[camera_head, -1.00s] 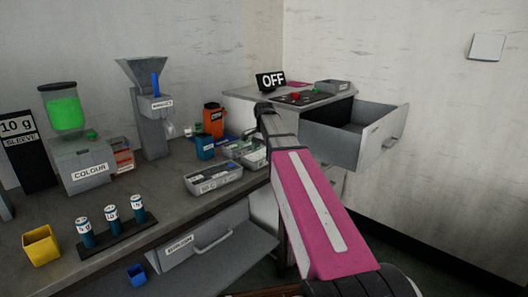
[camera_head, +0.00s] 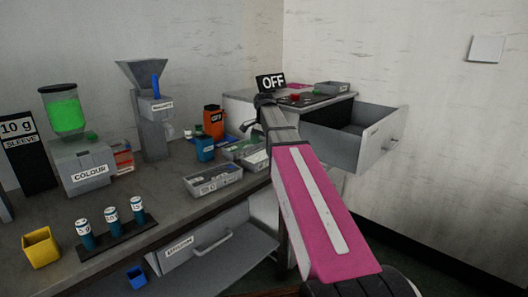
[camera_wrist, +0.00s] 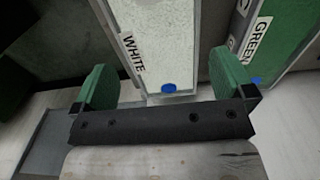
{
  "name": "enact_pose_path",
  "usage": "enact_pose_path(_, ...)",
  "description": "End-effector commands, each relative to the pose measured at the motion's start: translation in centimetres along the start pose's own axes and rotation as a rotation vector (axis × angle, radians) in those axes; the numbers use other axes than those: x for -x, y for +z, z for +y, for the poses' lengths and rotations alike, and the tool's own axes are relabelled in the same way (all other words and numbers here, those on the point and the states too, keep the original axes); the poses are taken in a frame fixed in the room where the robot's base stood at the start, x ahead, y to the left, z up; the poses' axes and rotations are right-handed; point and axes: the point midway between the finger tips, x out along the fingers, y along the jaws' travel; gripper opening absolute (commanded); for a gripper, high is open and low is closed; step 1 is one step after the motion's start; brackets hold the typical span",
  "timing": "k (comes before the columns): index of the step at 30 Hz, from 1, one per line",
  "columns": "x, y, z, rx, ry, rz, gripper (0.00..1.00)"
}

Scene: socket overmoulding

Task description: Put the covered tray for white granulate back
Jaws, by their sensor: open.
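The white granulate tray (camera_wrist: 172,38), labelled WHITE, shows in the wrist view with a pale speckled top and a blue dot at its near end. My gripper (camera_wrist: 164,80) is open, with one green finger on each side of that near end and visible gaps between. I cannot tell whether the fingers are level with the tray. The tray labelled GREEN (camera_wrist: 283,35) lies to its right. In the head view my gripper is small and partly hidden by my wrist, above the small trays at the back of the bench.
A grey labelled tray (camera_head: 214,181) stands near the bench edge, with a blue container (camera_head: 205,149) and orange container (camera_head: 213,122) behind. An open drawer (camera_head: 345,147) juts out at right under the cabinet top with the OFF sign (camera_head: 271,82).

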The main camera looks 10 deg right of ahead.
Motion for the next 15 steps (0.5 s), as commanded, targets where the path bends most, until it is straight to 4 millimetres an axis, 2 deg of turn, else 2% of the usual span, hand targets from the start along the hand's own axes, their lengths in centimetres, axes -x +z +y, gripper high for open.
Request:
enact_pose_path(3, 2.3, -0.1, -0.1, 0.0, -0.002, 0.001, 1.0)
enact_pose_path(9, 5.4, -0.1, -0.1, 0.0, -0.001, 0.0, 1.0)
enact_pose_path(15, 7.3, 0.0, 0.0, 0.0, 0.0, 0.0, 1.0)
